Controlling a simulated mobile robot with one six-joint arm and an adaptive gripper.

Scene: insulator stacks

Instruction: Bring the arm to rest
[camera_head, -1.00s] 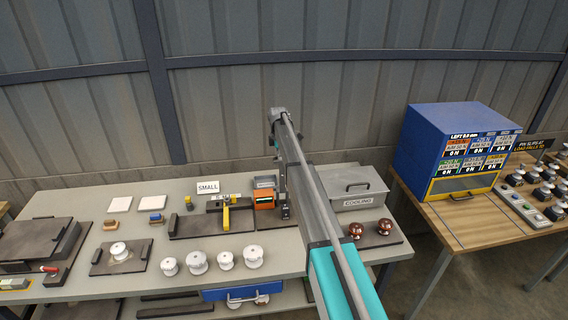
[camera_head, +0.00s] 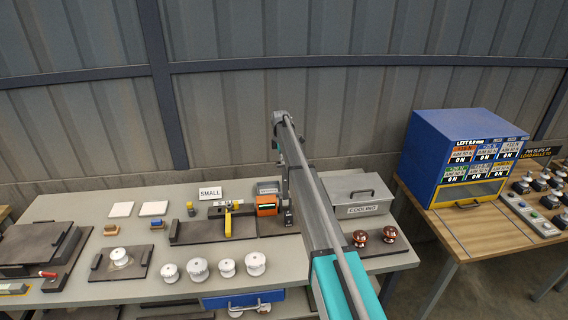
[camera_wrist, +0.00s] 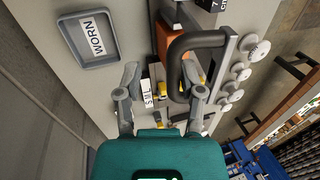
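My arm (camera_head: 318,215) reaches from the lower right of the head view up over the back of the grey table (camera_head: 60,208). Its far end bends down beside the orange device. In the wrist view my gripper (camera_wrist: 160,82) has its two grey fingers spread apart, with nothing held between them. The SMALL sign (camera_wrist: 148,92) shows beyond the fingers. A thick dark handle (camera_wrist: 200,42) appears close to the right finger; I cannot tell whether they touch. In the head view the gripper's fingers are not clear.
White insulators (camera_head: 198,270) line the table front. The orange device (camera_head: 266,205), grey COOLING box (camera_head: 352,190) and brown insulators (camera_head: 389,234) are near my arm. A blue cabinet (camera_head: 425,150) stands right. The wrist view shows a WORN tray (camera_wrist: 72,42).

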